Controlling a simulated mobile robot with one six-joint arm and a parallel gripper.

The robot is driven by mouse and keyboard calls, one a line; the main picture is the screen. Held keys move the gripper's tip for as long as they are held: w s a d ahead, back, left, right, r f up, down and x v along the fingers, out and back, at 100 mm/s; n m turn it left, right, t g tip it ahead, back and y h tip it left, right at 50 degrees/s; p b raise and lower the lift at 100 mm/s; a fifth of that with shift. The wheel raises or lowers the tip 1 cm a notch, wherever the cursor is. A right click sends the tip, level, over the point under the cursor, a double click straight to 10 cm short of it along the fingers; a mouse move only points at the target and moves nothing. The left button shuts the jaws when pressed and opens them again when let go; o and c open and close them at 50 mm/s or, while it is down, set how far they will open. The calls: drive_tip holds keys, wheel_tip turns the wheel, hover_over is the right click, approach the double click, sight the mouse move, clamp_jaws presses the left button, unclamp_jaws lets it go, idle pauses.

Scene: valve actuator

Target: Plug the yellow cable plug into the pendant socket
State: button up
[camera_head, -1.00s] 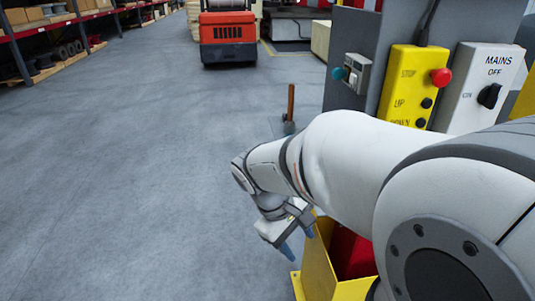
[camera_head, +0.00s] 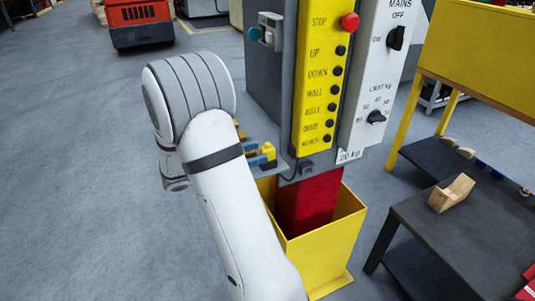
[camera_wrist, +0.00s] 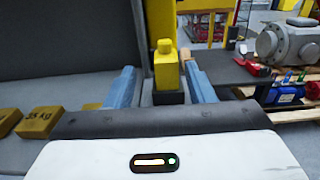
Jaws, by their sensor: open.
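The yellow cable plug (camera_wrist: 166,70) stands upright between my fingers in the wrist view, with a dark block (camera_wrist: 168,97) at its foot. My gripper (camera_wrist: 160,72) is open, with one blue finger on each side of the plug and visible gaps. In the head view the plug (camera_head: 268,150) shows small beside the lower left of the yellow button pendant (camera_head: 313,95). My arm hides most of the gripper there. A small dark fitting with a cable (camera_head: 307,167) sits at the pendant's lower end; I cannot tell whether it is the socket.
A white mains box (camera_head: 377,75) adjoins the pendant. Below is a yellow bin (camera_head: 335,245) around a red post (camera_head: 310,203). A dark bench (camera_head: 465,235) with a wooden block (camera_head: 452,193) stands right. Weights marked in kg (camera_wrist: 40,122) lie left in the wrist view. Floor left is clear.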

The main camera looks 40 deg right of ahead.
sight(273, 150)
drive_tip(key=x, duration=0.5)
drive_tip(key=shift+s+a+f, duration=0.1)
drive_tip(key=shift+s+a, duration=0.05)
drive_tip(key=shift+s, duration=0.25)
drive_tip(key=shift+s+d, duration=0.1)
drive_tip(key=shift+d, duration=0.4)
drive_tip(key=shift+c, duration=0.6)
clamp_jaws()
